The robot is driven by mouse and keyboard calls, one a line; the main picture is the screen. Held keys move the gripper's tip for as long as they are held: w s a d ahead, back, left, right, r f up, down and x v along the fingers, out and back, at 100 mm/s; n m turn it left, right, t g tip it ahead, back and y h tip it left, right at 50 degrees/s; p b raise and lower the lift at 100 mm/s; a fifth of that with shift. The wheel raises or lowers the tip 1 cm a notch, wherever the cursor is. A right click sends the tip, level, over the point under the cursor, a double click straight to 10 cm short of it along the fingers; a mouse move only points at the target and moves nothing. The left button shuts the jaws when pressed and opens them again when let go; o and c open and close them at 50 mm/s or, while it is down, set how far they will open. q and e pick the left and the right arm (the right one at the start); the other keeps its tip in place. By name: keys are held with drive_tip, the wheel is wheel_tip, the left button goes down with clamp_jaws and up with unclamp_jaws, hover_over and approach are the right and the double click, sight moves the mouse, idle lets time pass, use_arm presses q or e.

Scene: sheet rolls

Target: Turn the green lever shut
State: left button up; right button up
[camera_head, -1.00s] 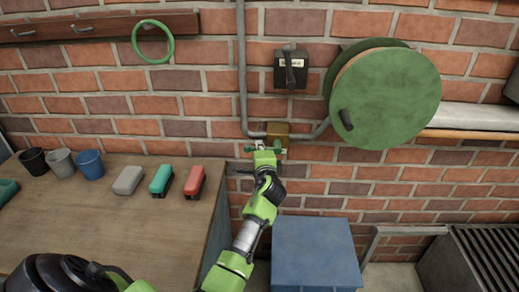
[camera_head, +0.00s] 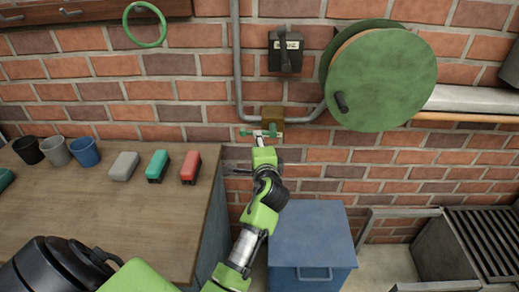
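The green lever (camera_head: 246,133) lies roughly level in front of a brass valve box (camera_head: 272,114) on the brick wall, where the grey pipes meet. My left gripper (camera_head: 259,138) is right at the lever, its tip pointing up at the lever's middle and partly covering it. The fingers are too small to tell whether they are open or shut, or whether they touch the lever. My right gripper is not in view.
A green hose reel (camera_head: 385,75) and a black switch box (camera_head: 286,52) are on the wall above. A blue box (camera_head: 310,235) stands below, right of my arm. The workbench (camera_head: 110,215) at left holds cups and coloured blocks.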

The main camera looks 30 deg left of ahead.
use_arm(q)
drive_tip(key=v, duration=0.4)
idle(0.4)
drive_tip(key=s+d+f+g+h, duration=0.1)
drive_tip(key=d+f+h, duration=0.25)
drive_tip(key=f, duration=0.85)
drive_tip(key=s+d+f+g+h, duration=0.15)
drive_tip(key=d+f, duration=0.35)
drive_tip(key=f, duration=0.6)
drive_tip(key=s+d+f+g+h, duration=0.15)
drive_tip(key=s+f, duration=0.25)
drive_tip(key=f, duration=0.4)
drive_tip(key=s+d+f+h, duration=0.2)
drive_tip(key=s+d+f, duration=0.15)
drive_tip(key=f, duration=0.45)
drive_tip(key=s+d+f+n+g+h, duration=0.1)
drive_tip(key=s+f+n+g, duration=0.1)
drive_tip(key=s+f, duration=0.75)
drive_tip(key=s+d+f+n+g+h, duration=0.15)
drive_tip(key=s+f, duration=0.45)
drive_tip(key=s, duration=0.6)
drive_tip(key=s+a+f+n+g, duration=0.1)
drive_tip(key=s+f+n, duration=0.1)
drive_tip(key=s, duration=0.8)
drive_tip(key=s+a+f+n+g, duration=0.1)
drive_tip(key=s+f, duration=0.3)
drive_tip(key=s, duration=0.5)
drive_tip(key=shift+s+a+n+g+y, duration=0.35)
drive_tip(key=shift+n+g, duration=0.2)
drive_tip(key=shift+g, duration=0.2)
